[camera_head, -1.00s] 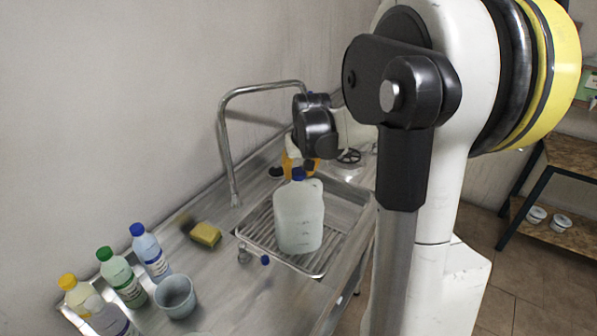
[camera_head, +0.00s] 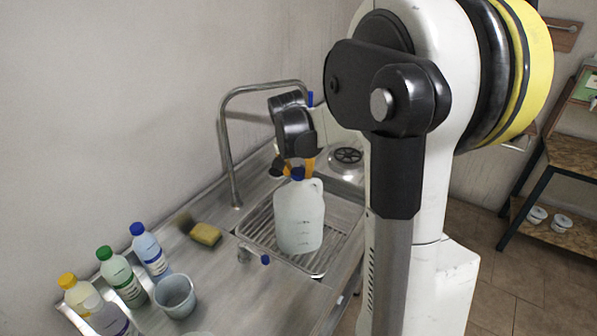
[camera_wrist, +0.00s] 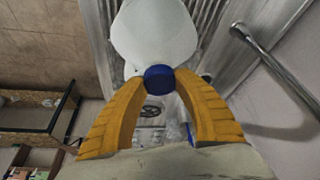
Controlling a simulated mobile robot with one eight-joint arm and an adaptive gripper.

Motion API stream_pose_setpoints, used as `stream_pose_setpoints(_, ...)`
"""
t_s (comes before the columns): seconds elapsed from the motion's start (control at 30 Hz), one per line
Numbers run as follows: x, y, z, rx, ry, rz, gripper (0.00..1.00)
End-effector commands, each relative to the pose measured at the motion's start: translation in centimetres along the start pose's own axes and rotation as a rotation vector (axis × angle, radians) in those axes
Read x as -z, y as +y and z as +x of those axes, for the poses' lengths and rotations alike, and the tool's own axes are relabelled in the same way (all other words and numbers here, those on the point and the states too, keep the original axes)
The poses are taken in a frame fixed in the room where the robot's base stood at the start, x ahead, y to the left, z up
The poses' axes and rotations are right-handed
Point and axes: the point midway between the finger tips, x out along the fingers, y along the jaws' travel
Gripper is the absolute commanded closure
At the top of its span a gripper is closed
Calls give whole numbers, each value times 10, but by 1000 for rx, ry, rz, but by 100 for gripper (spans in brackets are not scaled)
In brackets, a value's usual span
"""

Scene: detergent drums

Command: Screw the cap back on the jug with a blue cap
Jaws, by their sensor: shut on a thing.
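The white translucent jug (camera_head: 298,222) stands upright on the ribbed sink insert, with its handle at the upper right. Its blue cap (camera_head: 298,173) shows at the top of the neck. In the wrist view the blue cap (camera_wrist: 159,79) sits between the orange finger tips of my gripper (camera_wrist: 160,80), with the white jug body (camera_wrist: 153,35) just beyond it. My gripper (camera_head: 297,168) is above the jug and shut on the cap. The cap hides the neck, so I cannot tell how far it is threaded.
A tall metal faucet (camera_head: 226,150) arches at the left of the sink. A yellow sponge (camera_head: 206,234), a grey cup (camera_head: 175,295) and several bottles with coloured caps (camera_head: 120,275) stand at the lower left. A small tap with a blue end (camera_head: 264,259) is at the sink's front.

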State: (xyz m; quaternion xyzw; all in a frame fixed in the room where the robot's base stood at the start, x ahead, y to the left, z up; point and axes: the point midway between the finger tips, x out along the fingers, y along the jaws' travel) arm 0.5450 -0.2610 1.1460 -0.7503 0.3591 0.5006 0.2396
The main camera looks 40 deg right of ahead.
Motion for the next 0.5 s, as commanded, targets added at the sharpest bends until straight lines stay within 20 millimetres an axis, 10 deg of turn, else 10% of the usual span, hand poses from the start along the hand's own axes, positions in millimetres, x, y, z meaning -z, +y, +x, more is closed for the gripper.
stream_pose_setpoints(0.5,-1,-3,2,-125,-3,297,100)
